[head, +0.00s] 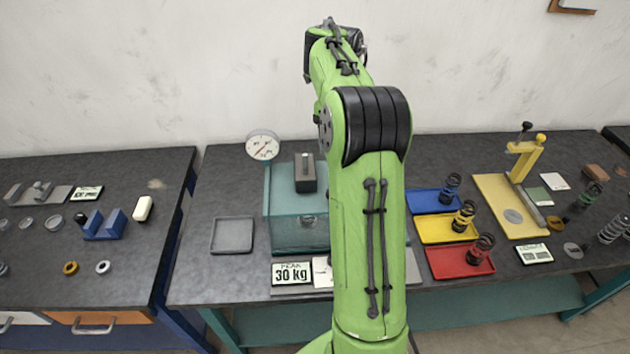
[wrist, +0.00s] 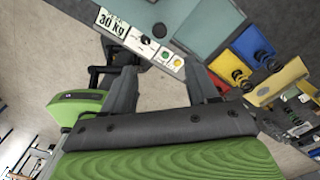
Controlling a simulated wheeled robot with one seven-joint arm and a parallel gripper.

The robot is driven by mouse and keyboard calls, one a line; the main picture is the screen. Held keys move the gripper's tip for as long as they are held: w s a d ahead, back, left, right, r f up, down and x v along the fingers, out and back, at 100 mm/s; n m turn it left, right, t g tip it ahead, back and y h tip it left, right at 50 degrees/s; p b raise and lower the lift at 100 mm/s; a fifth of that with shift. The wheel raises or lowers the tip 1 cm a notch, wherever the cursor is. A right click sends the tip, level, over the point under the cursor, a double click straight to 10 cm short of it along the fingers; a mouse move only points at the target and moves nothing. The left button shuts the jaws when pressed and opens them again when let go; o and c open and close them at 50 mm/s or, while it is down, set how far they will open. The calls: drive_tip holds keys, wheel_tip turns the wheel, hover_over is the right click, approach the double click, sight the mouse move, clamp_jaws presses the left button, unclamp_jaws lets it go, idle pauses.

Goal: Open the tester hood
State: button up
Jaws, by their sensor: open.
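The tester hood (head: 285,235) is a teal, see-through box on the middle bench, left of my arm. It looks closed, with a small handle (head: 308,220) on its front and a dark block (head: 305,180) at its top. My green arm hides its right side. In the wrist view, teal tester surface (wrist: 212,22) shows at the top, beyond a grey front panel with buttons. My gripper (wrist: 163,88) is open with nothing between its fingers, apart from the tester. It is not visible in the head view.
A 30 kg sign (head: 291,273) is at the tester's front. A grey tray (head: 232,235) lies to its left and a dial (head: 262,146) stands behind. Blue, yellow and red trays (head: 445,262) with springs are at right, beside a yellow press (head: 525,160).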

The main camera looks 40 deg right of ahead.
wheel_tip(320, 180, down, 16)
drive_tip(key=b, duration=0.3)
drive_tip(key=shift+a, duration=0.1)
clamp_jaws()
